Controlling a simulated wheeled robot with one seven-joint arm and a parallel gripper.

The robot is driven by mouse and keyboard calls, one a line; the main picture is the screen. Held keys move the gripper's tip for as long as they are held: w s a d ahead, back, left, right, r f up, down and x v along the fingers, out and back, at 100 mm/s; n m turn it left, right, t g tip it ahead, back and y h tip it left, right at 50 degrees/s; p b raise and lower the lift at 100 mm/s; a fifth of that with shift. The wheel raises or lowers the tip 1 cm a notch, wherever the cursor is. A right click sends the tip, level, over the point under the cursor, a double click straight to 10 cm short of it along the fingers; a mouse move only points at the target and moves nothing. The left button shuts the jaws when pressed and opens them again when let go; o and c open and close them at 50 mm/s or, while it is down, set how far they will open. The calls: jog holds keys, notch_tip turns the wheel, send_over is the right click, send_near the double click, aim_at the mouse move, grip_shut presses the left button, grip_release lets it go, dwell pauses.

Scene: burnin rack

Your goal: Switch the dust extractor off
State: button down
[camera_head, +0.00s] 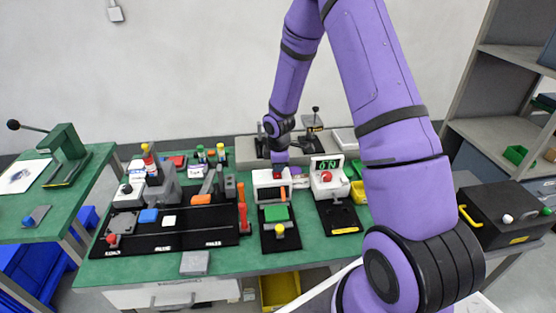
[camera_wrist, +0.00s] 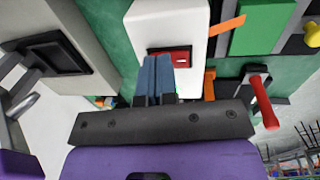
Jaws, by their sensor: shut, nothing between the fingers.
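A white box (camera_head: 261,177) stands at the middle of the green bench. In the wrist view the white box (camera_wrist: 199,14) carries a red rocker switch (camera_wrist: 184,57) in a dark frame. I see no readable label naming it as the dust extractor. My gripper (camera_head: 278,164) is right over the top of this box. In the wrist view its blue fingers (camera_wrist: 156,62) are together and empty, at the left part of the switch, hiding part of it. I cannot tell whether they touch it, or which way the rocker is tipped.
A black board (camera_head: 190,238) with several blocks and a red lever (camera_head: 242,208) lies to the left. A black case (camera_head: 490,205) is at the far right.

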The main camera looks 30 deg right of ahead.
jog(key=shift+f, duration=0.15)
jog(key=shift+f, duration=0.2)
dwell(0.3)
jog(key=shift+s+a, duration=0.1)
jog(key=shift+s, duration=0.1)
jog(key=shift+s+a+r, duration=0.1)
jog(key=shift+s+a, duration=0.15)
jog(key=shift+s, duration=0.3)
jog(key=shift+w+r, duration=0.1)
jog(key=shift+r, duration=0.05)
